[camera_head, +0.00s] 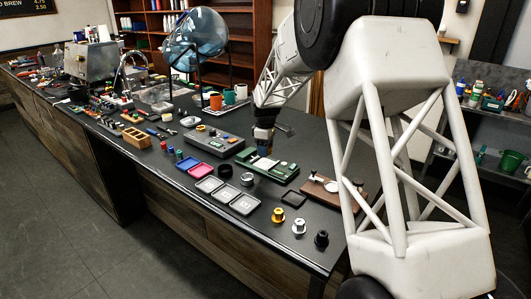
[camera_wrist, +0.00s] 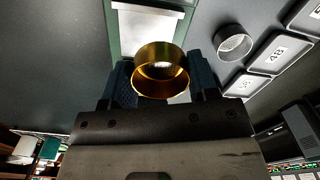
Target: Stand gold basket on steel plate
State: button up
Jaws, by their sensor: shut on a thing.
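My gripper (camera_head: 263,148) is low over the green fixture (camera_head: 272,169) in the head view. In the wrist view my gripper (camera_wrist: 162,80) has its two dark fingers on either side of the gold basket (camera_wrist: 160,80), a round, open, shiny ring, and is shut on it. The steel plate (camera_wrist: 150,32) is a pale, bright panel within the green frame, beyond the basket in the wrist view. Whether the basket touches the plate cannot be told. In the head view the basket is too small to make out clearly.
A steel ring-shaped basket (camera_wrist: 235,42) stands on the counter beside the fixture. Numbered grey trays (camera_head: 244,204) lie near the front edge. Gold (camera_head: 278,215), silver (camera_head: 299,227) and black (camera_head: 321,239) knob-shaped parts stand at the right. A grey device (camera_head: 213,141) is left of the fixture.

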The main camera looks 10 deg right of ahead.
aim_at(265, 163)
jog(key=shift+w+d+f, duration=0.1)
jog(key=shift+w+f, duration=0.05)
jog(key=shift+w, duration=0.4)
jog(key=shift+w+d+f, duration=0.1)
jog(key=shift+w, duration=0.45)
jog(key=shift+f, duration=0.2)
jog(key=shift+f, duration=1.95)
jog(key=shift+f, duration=0.65)
dwell(1.6)
jog(key=o, duration=1.3)
jog(key=shift+a, duration=0.1)
jog(key=shift+r, duration=0.1)
jog(key=shift+r, duration=3.45)
